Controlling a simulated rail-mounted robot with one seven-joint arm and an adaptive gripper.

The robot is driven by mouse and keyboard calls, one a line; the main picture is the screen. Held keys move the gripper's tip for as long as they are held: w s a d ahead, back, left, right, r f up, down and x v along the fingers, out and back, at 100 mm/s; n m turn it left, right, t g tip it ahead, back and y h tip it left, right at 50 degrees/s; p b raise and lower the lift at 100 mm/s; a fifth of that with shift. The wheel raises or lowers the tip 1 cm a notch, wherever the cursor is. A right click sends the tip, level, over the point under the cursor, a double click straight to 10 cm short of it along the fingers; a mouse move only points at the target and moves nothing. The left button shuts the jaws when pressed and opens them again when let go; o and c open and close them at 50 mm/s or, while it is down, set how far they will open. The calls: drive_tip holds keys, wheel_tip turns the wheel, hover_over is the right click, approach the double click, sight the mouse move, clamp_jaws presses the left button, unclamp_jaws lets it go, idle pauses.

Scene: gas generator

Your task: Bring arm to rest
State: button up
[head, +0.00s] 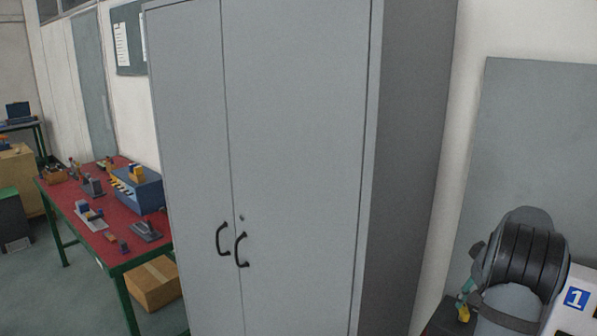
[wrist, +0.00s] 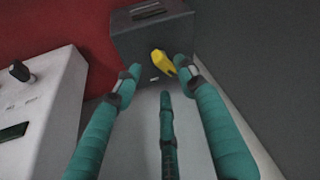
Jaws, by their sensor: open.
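My gripper (wrist: 160,77) is open in the wrist view, with its teal fingers spread and nothing between them. A yellow handle-like part (wrist: 162,63) on a dark grey box (wrist: 135,38) lies just beyond the fingertips. I cannot tell whether any fingertip touches it. In the head view, my dark arm fills the lower right corner and hides most of my gripper. A bit of teal finger (head: 468,285) shows beside it, with a small yellow spot (head: 462,312) below.
A white panel with a black knob (wrist: 42,95) stands at left in the wrist view. In the head view, a tall grey cabinet (head: 290,130) fills the middle, and a white box marked 1 (head: 577,298) is at right. A red-topped workbench (head: 70,205) stands at left.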

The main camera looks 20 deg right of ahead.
sight(464, 310)
drive_tip(key=x, duration=0.4)
drive_tip(key=shift+w+f, duration=0.2)
drive_tip(key=shift+f, duration=0.1)
drive_tip(key=shift+m+p, duration=0.5)
drive_tip(key=shift+a+m+g+h+p, duration=0.25)
drive_tip(key=shift+m+g+h+p, duration=0.2)
drive_tip(key=shift+m, duration=0.65)
drive_tip(key=shift+w+m, duration=0.1)
drive_tip(key=shift+m, duration=0.6)
drive_tip(key=shift+a+m+g+h+p, duration=0.1)
drive_tip(key=shift+m+g+h+p, duration=0.35)
drive_tip(key=shift+m, duration=0.55)
drive_tip(key=shift+w+m+g, duration=0.2)
drive_tip(key=shift+m+g, duration=0.3)
drive_tip(key=shift+m, duration=0.6)
drive_tip(key=m, duration=0.1)
drive_tip(key=m+g+p, duration=0.1)
drive_tip(key=shift+w+a+r+m+p, duration=0.1)
drive_tip(key=shift+a+m+p, duration=0.05)
drive_tip(key=shift+m+p, duration=0.15)
drive_tip(key=shift+r+m, duration=0.15)
drive_tip(key=shift+m, duration=0.25)
drive_tip(key=b+v, duration=0.1)
drive_tip(key=v, duration=0.8)
drive_tip(key=shift+a+r, duration=0.25)
drive_tip(key=shift+a, duration=0.15)
drive_tip(key=shift+w, duration=0.1)
